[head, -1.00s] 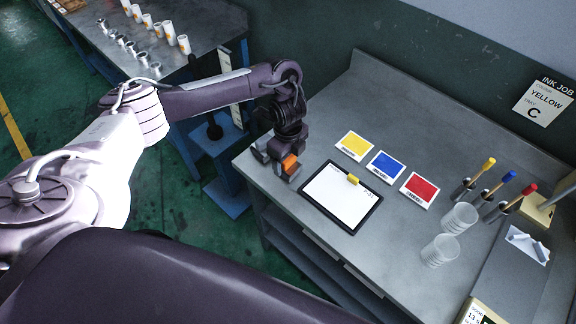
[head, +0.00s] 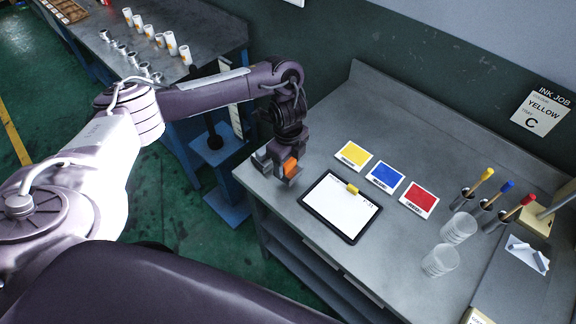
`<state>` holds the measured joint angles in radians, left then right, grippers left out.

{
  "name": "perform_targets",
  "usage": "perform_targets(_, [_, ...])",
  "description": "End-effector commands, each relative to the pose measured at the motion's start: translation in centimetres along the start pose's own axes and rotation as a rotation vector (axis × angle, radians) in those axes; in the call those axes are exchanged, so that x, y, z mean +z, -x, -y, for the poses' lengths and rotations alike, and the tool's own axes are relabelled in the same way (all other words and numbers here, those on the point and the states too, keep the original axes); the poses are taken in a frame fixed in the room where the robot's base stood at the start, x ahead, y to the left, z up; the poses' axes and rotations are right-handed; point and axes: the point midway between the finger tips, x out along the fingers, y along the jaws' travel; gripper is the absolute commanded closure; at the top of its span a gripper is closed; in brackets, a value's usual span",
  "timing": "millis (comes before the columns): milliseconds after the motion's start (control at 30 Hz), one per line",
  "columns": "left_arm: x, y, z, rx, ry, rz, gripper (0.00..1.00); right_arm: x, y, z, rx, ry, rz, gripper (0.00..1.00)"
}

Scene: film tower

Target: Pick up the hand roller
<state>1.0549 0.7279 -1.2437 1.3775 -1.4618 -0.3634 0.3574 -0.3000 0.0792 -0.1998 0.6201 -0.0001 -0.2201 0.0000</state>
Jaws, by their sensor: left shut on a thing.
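My left gripper (head: 284,172) points down at the left end of the grey workbench (head: 330,125), left of the black-edged board with a white sheet (head: 340,207). It is shut on an orange thing, which I take to be the hand roller (head: 290,166). Only a small orange part shows between the fingers; the rest is hidden by the gripper. I cannot tell whether it touches the bench top. My right gripper is not in view.
Yellow (head: 354,155), blue (head: 385,177) and red (head: 419,199) cards lie behind the board. Brushes (head: 484,183) in holders and clear stacked cups (head: 458,228) stand to the right. Another table (head: 205,30) with white cups is at the back left.

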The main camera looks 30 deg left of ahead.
Motion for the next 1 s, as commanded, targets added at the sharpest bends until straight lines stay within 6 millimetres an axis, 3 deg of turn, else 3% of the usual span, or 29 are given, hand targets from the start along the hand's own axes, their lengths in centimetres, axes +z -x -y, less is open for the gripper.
perform_targets(33, [0.1,1.9,0.3,-0.008,-0.004,0.004,0.70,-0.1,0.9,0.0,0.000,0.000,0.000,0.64])
perform_targets(200, [0.1,7.1,0.3,-0.009,-0.003,0.005,0.70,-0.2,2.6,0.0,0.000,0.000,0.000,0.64])
perform_targets(500, [0.0,13.7,0.1,-0.005,-0.003,0.002,0.70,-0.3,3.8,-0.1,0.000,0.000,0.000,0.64])
perform_targets(700, [0.0,16.1,0.1,-0.003,-0.001,0.001,0.70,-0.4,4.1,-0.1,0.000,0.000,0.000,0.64])
perform_targets(1000, [0.0,16.9,0.0,0.001,0.000,0.000,0.70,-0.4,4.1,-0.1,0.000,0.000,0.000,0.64])
